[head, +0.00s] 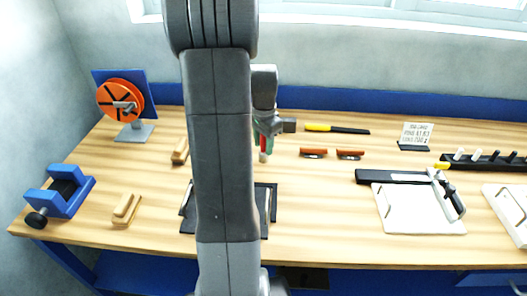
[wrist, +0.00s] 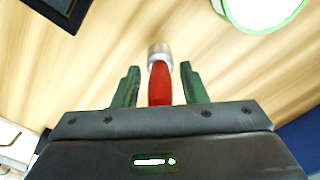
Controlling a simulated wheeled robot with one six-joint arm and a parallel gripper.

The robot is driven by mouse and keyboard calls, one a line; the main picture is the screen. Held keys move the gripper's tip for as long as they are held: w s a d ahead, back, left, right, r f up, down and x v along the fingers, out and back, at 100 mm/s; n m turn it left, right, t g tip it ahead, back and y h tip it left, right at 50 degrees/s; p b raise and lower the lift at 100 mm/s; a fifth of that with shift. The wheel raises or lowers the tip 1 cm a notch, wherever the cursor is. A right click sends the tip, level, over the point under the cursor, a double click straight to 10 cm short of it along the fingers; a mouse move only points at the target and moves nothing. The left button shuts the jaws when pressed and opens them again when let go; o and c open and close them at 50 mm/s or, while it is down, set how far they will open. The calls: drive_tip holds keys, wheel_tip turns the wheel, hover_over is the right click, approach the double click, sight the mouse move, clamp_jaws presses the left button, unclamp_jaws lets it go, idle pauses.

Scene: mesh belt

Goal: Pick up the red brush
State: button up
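The red brush (wrist: 160,85) shows in the wrist view as a red handle with a silver collar and a pale end. It lies between the two green fingers of my gripper (wrist: 160,88), with a visible gap on each side. The fingers are apart and do not appear to touch it. In the head view my gripper (head: 263,141) is low over the middle of the bench, just right of my arm. A bit of red shows between its fingers there. The near end of the handle is hidden by the gripper body.
Two red-brown pieces (head: 313,153) and a yellow-and-black tool (head: 337,129) lie right of my gripper. A dark tray (head: 272,211) is partly behind my arm. A white cutting board (head: 410,212) is at right, a blue vise (head: 54,193) at left. A green-rimmed white round (wrist: 262,8) is near.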

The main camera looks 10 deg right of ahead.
clamp_jaws()
wheel_tip(320, 180, up, 10)
drive_tip(key=shift+r, duration=0.1)
idle(0.4)
